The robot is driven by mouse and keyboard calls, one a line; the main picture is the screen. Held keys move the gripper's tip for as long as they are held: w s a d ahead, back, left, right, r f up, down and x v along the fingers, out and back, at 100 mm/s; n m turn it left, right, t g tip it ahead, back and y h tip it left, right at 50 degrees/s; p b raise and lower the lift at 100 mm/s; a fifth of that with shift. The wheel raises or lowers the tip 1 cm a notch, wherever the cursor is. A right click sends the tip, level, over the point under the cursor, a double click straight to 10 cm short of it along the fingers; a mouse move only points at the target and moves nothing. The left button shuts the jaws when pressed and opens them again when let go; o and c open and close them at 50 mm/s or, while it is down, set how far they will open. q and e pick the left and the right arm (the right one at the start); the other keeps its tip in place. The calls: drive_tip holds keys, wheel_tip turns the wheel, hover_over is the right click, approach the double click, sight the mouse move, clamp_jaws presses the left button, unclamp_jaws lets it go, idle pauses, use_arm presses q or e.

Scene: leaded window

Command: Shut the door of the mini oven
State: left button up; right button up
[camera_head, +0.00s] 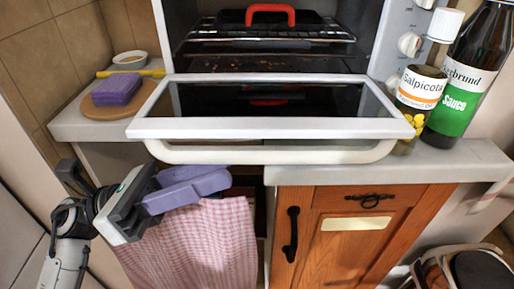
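The mini oven (371,40) stands on the counter with its cavity exposed. Its door (265,127) is folded down and open, a dark glass pane in a white frame, with a white bar handle (270,154) along the near edge. My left gripper (208,181), with lavender finger parts, is below and left of the door's near left corner, in front of a pink checked towel. It appears apart from the door and handle. The finger parts overlap in this view, so their gap is unclear. My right gripper is not seen.
A jar (419,92) and dark sauce bottle (465,75) stand close to the door's right side. A purple block (117,90) lies on a round board (90,108) at left. The checked towel (205,245) hangs below, beside a wooden cabinet (345,245).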

sight(257, 150)
use_arm(q)
drive_tip(key=x, duration=0.7)
drive_tip(key=shift+p, duration=0.4)
clamp_jaws()
